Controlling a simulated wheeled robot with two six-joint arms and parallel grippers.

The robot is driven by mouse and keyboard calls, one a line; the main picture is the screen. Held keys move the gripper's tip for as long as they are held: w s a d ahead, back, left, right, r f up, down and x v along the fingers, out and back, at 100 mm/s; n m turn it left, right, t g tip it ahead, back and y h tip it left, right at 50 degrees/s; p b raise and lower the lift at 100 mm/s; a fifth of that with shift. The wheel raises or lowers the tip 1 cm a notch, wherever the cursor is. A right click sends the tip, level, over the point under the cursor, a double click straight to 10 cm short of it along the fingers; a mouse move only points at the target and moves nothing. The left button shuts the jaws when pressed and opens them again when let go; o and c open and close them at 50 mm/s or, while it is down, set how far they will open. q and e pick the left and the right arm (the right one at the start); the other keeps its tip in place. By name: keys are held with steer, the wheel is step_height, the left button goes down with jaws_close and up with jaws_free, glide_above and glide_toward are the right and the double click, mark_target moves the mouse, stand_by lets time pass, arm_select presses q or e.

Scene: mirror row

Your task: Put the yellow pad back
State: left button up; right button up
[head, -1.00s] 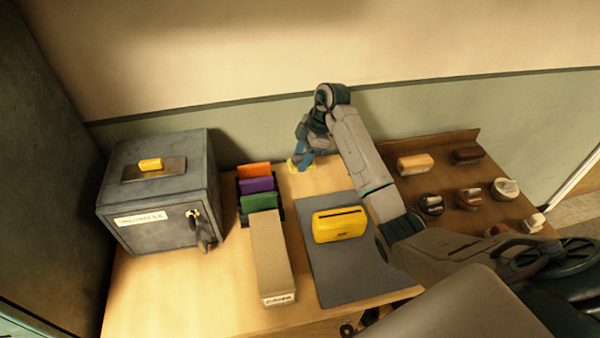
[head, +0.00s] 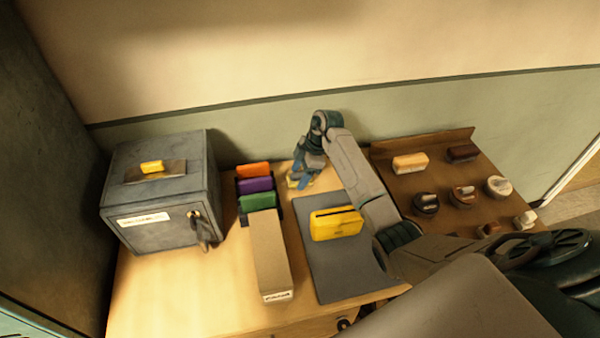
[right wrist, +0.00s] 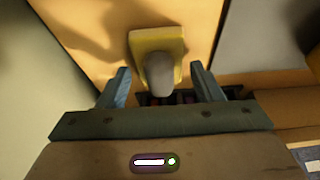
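My right gripper (head: 301,178) is low over the back of the desk, right of the pad rack. In the right wrist view (right wrist: 160,80) its fingers stand apart, with clear gaps either side of a grey knob. The knob rises from a yellow block (right wrist: 150,42), which partly shows under the fingers in the head view (head: 292,184). A larger yellow pad (head: 336,224) with a dark slot lies on the grey mat (head: 328,282). The dark rack holds orange (head: 252,170), purple (head: 254,185) and green (head: 258,201) pads. My left gripper is not in view.
A long tan box (head: 270,255) lies in front of the rack. A brown tray (head: 400,190) at right holds several stamps. Bare desk lies front left.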

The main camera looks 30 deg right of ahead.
steer(key=shift+o, duration=0.3)
steer(key=shift+r, duration=0.1)
steer(key=shift+d+r, duration=0.1)
steer(key=shift+r, duration=0.1)
steer(key=b+v, duration=0.4)
steer(key=v, duration=0.7)
steer(key=shift+r, duration=0.3)
